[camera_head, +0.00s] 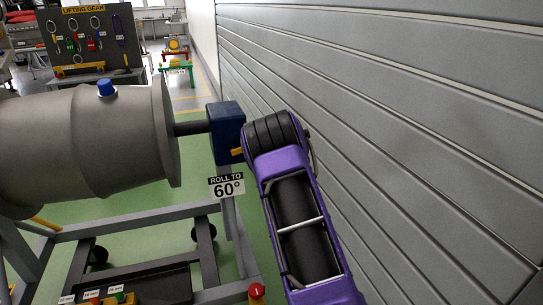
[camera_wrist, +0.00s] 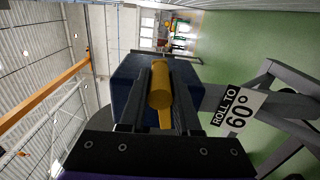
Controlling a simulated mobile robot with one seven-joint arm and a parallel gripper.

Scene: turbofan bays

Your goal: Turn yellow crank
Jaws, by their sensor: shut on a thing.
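The yellow crank (camera_wrist: 160,88) shows in the wrist view as a round yellow handle with a narrow arm below it, in front of a dark blue gearbox (camera_wrist: 124,88). My gripper (camera_wrist: 161,78) is shut on the handle, one dark finger on each side. In the head view only a small yellow piece of the crank (camera_head: 237,151) shows at the right face of the blue gearbox (camera_head: 226,120). My purple arm hides the fingers and the rest of the crank there. A dark shaft (camera_head: 191,128) joins the gearbox to a large grey engine body (camera_head: 85,140).
A "ROLL TO 60°" sign (camera_head: 226,187) hangs just below the gearbox on the grey stand (camera_head: 150,219). A grey slatted wall (camera_head: 400,120) runs close along the right of my arm. A red button (camera_head: 257,291) is low in front. A lifting-gear board (camera_head: 88,40) stands behind.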

